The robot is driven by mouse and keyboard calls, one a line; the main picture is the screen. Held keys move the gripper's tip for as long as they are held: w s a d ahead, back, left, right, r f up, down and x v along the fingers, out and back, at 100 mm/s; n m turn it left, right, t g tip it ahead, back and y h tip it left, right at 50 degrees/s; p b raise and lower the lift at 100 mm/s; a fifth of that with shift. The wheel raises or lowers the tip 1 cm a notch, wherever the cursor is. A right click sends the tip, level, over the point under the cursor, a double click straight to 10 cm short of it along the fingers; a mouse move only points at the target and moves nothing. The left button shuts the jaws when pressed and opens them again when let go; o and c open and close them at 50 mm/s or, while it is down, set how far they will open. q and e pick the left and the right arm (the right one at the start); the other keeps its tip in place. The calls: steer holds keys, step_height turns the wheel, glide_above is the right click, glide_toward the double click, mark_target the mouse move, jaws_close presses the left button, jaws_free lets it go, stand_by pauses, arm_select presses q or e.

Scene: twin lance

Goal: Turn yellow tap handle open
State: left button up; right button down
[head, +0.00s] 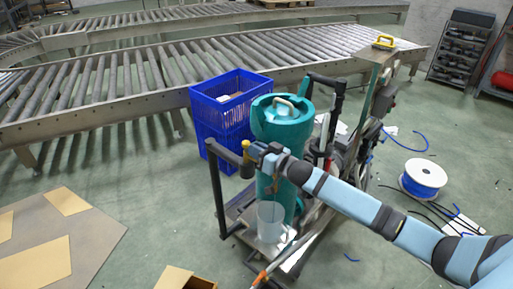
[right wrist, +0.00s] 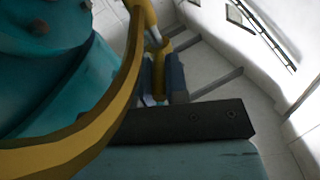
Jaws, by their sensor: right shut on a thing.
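The yellow tap handle (head: 246,144) shows as a small yellow piece at the left side of the teal tank (head: 284,122), partly hidden by my right gripper (head: 254,154). In the right wrist view my right gripper (right wrist: 164,78) has its two dark blue fingers closed around a yellow piece of the tap (right wrist: 157,48). The teal tank (right wrist: 45,60) fills the left of that view. My left gripper is in neither view.
The tank stands on a cart with dark upright bars (head: 216,190). A clear bucket (head: 270,222) stands in front of it. A blue crate (head: 208,115) is behind left, by the roller conveyor (head: 120,100). A hose spool (head: 424,178) lies right. A curved yellow bar (right wrist: 125,100) crosses the wrist view.

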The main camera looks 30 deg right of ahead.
steer(key=c, duration=1.1)
jaws_free()
steer(key=shift+s, duration=0.1)
steer(key=v, duration=1.3)
steer(key=shift+s+d+p, duration=0.1)
steer(key=shift+s+p, duration=0.2)
steer(key=shift+p, duration=0.1)
